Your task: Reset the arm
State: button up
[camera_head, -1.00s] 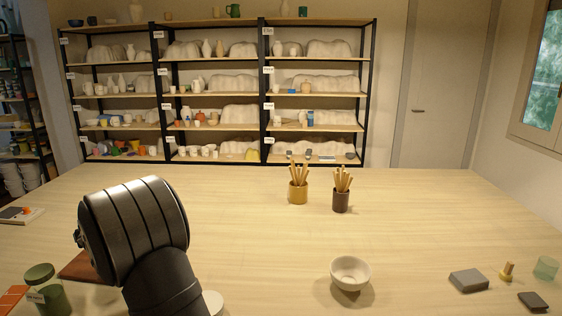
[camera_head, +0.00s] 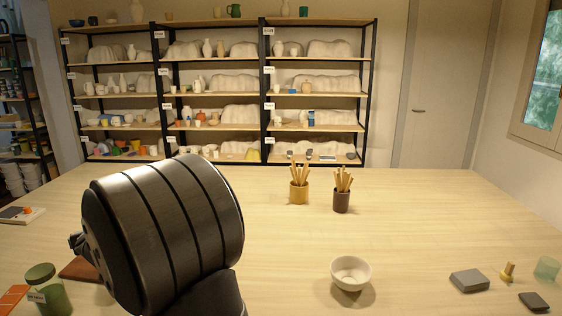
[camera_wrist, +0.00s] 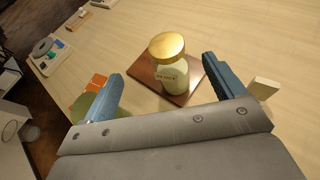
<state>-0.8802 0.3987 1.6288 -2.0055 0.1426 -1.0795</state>
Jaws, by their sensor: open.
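My gripper (camera_wrist: 164,68) shows in the wrist view with its two blue fingers spread wide and nothing gripped. A labelled pale jar with a gold lid (camera_wrist: 174,82) stands on a brown board (camera_wrist: 145,72), seen between and beyond the fingertips, apart from them. In the head view my dark arm fills the lower left; the gripper's fingers cannot be made out there. The brown board's edge (camera_head: 80,269) shows left of the arm, and the gold-lidded jar is hidden.
A green jar (camera_head: 47,290) and orange tiles (camera_head: 13,299) are at the lower left. A white bowl (camera_head: 351,273), a grey block (camera_head: 469,281) and two tool cups (camera_head: 299,192) (camera_head: 341,201) stand on the table (camera_head: 420,215). The middle table is largely clear.

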jog(key=shift+s+d+r, duration=0.2)
jog(key=shift+s+d, duration=0.4)
jog(key=shift+d, duration=0.15)
jog(key=shift+s+d+r, duration=0.15)
jog(key=shift+s+d, duration=0.4)
jog(key=shift+d, duration=0.2)
jog(key=shift+s+d+r, duration=0.2)
jog(key=shift+s+d, duration=0.4)
jog(key=shift+d, duration=0.15)
